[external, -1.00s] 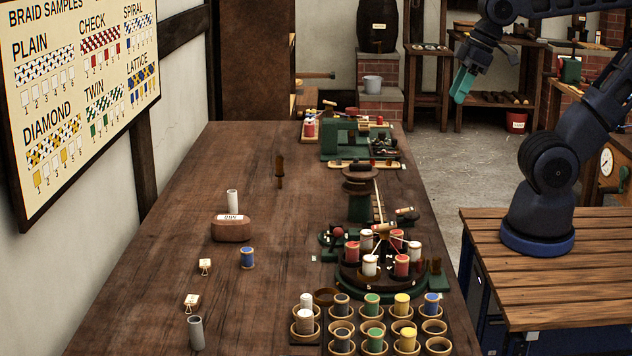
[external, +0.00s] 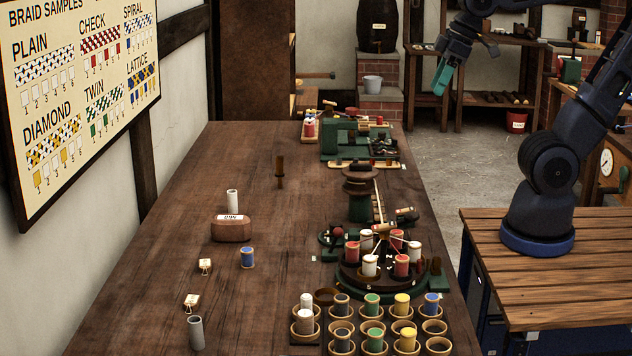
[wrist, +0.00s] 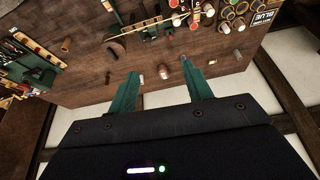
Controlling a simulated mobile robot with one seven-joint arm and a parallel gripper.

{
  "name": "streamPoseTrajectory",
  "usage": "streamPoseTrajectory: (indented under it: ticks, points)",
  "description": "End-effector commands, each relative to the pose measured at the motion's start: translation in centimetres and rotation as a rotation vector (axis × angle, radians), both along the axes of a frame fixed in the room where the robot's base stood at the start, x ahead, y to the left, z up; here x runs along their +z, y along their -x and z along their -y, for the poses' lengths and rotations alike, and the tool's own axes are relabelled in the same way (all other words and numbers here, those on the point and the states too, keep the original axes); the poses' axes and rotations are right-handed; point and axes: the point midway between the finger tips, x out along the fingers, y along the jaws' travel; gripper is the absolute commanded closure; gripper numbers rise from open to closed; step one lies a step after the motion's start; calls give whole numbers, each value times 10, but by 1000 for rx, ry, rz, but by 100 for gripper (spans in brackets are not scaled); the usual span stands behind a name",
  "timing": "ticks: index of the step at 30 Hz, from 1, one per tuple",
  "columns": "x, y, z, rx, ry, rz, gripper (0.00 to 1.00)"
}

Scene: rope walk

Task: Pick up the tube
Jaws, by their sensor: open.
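A grey tube (external: 196,333) stands upright on the near left part of the bench; its top looks hollow. A white tube-like piece (external: 232,201) stands upright just behind a brown labelled block (external: 231,229). I cannot tell which of the two is the task's tube. My gripper (external: 439,88) is up in the air beyond the bench's right edge in the external view, far from both. In the wrist view my gripper (wrist: 160,68) is open, its teal fingers apart with nothing held; the bench lies well below.
A blue spool (external: 247,258) and two small tags stand near the tubes. A round braiding stand with spools (external: 380,262) and cups of coloured spools fill the right side. A dark upright handle (external: 280,172) stands farther back. The bench's left and middle are mostly clear.

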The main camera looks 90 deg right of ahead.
Motion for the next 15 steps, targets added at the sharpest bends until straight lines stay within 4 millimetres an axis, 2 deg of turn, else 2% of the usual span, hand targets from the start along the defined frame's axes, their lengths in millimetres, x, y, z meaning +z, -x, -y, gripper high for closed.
streamPoseTrajectory:
  ticks: [1, 7, 15]
  points:
    - [2, -15, 3, -15, -3, -8, 50]
    - [8, -72, 16, -79, -14, -18, 50]
    - [3, -151, 38, -163, -25, -33, 50]
